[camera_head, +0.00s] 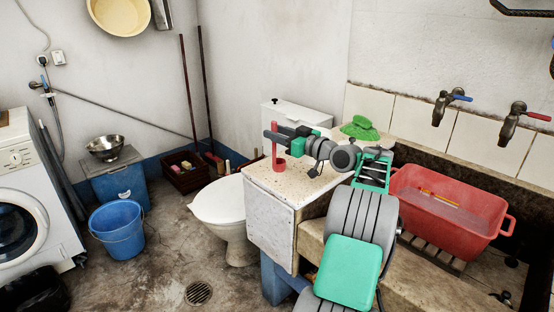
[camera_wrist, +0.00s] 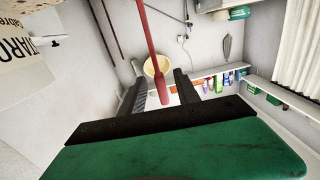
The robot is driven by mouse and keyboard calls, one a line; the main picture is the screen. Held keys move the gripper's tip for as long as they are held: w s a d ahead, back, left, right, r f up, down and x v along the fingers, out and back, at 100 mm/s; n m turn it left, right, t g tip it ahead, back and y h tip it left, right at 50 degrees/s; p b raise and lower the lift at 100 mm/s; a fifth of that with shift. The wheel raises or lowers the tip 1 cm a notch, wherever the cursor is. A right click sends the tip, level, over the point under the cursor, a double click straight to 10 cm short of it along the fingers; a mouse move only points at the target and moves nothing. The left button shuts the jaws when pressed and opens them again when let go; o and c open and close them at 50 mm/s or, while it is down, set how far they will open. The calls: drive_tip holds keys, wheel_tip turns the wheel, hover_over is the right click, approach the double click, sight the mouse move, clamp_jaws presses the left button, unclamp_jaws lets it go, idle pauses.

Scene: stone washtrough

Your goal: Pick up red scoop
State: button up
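The red scoop (camera_head: 277,155) stands with its long handle upright near the far left corner of the speckled stone counter (camera_head: 258,181). My gripper (camera_head: 275,135) reaches in from the right at the height of the handle. In the wrist view, the red scoop's handle (camera_wrist: 152,45) comes down between the two dark fingers of my gripper (camera_wrist: 160,90). The fingers are apart, with a gap visible on each side of the handle. I cannot tell whether either finger touches it.
A green cloth-like item (camera_head: 360,129) lies at the back of the counter. A red basin (camera_head: 450,212) stands in the trough on the right. A white toilet (camera_head: 218,203) is left of the counter, with a blue bucket (camera_head: 117,232) farther left. Taps (camera_head: 447,104) jut from the wall.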

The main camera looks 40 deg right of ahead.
drive_tip(key=shift+w+a, duration=0.15)
drive_tip(key=shift+w, duration=0.4)
clamp_jaws()
idle(1.0)
